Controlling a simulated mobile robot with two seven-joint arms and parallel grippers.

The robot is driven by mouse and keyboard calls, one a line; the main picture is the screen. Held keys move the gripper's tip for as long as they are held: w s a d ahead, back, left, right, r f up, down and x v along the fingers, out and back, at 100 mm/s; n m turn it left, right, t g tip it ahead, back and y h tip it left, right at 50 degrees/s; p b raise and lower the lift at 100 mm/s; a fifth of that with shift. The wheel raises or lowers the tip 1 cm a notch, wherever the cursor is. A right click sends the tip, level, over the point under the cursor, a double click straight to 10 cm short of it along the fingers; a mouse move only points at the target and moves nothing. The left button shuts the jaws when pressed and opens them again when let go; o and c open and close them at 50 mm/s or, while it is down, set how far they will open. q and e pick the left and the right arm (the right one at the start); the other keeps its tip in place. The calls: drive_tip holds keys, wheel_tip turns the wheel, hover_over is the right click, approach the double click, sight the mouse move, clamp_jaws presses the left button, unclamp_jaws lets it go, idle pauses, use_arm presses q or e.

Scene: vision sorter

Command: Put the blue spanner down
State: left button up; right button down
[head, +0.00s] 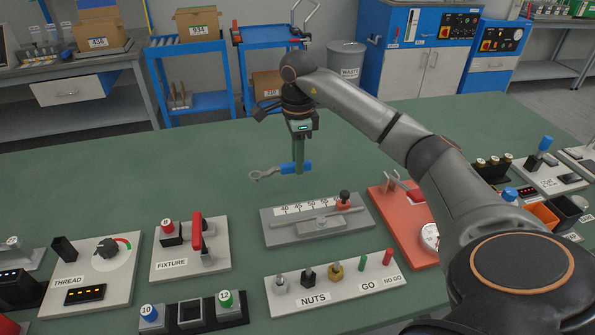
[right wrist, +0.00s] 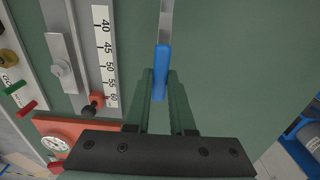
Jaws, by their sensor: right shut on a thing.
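My right gripper (head: 299,168) points down and is shut on the blue handle. In the right wrist view the blue handle (right wrist: 161,75) sits between the two green fingers (right wrist: 160,103), with the grey shaft running to the top edge. The spanner is over a clear stretch of the green bench (head: 200,165), behind the grey scale fixture. The gap between spanner and bench is hard to judge. My left gripper is not in view.
The scale fixture (head: 275,236) stands in front of the spanner, the red gauge base (head: 385,205) to its right. The FIXTURE plate (head: 217,262), THREAD panel (head: 125,270) and NUTS board (head: 350,288) are nearer. The bench left of the spanner is clear.

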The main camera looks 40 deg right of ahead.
drive_tip(key=shift+w+d+f, duration=0.2)
drive_tip(key=shift+w+f, duration=0.05)
drive_tip(key=shift+f, duration=0.2)
drive_tip(key=shift+w+f, duration=0.1)
drive_tip(key=shift+f, duration=1.45)
drive_tip(key=shift+f+b, duration=0.2)
drive_tip(key=shift+b, duration=0.1)
drive_tip(key=c, duration=0.8)
unclamp_jaws()
drive_tip(key=shift+o, duration=0.2)
drive_tip(key=shift+r, duration=0.15)
